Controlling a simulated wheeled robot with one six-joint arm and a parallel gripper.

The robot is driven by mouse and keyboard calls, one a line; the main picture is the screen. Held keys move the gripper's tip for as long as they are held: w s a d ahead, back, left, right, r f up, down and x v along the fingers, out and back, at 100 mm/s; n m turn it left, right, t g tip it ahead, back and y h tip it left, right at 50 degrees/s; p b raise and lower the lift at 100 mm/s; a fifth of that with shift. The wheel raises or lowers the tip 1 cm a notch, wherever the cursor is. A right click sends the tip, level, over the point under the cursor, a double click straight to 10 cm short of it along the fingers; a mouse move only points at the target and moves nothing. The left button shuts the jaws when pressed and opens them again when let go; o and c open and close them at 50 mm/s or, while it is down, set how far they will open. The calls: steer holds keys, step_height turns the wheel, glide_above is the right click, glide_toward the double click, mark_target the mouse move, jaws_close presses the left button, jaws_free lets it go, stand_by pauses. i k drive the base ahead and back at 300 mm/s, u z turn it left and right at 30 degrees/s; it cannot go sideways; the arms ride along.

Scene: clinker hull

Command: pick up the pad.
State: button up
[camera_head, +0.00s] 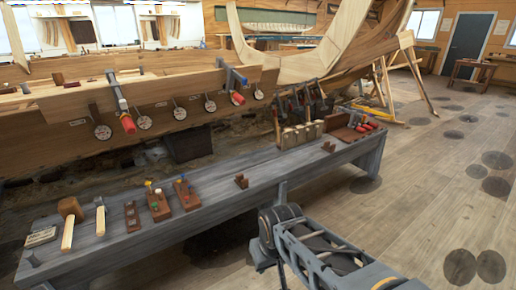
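A small flat cream piece with dark marks (41,237) lies at the near left end of the long grey bench (236,200); it looks like the pad, but it is too small to be sure. A wooden mallet (69,222) lies just to its right, close beside it. My arm shows at the lower middle, in front of the bench and well to the right of the pad. The fingers of my gripper do not show, so I cannot see whether they hold anything.
A hammer (100,217), a brown block (132,216) and small racks with coloured tops (158,204) stand along the bench. Wooden blocks (301,134) and a tool box (348,128) are at its far end. The hull (60,130) rises behind. The floor (430,180) at right is open.

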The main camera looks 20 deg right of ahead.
mark_target(288, 134)
steer(key=z, duration=1.45)
steer(key=i, duration=1.55)
steer(key=u, duration=0.75)
steer(key=i, duration=0.75)
steer(key=u, duration=0.9)
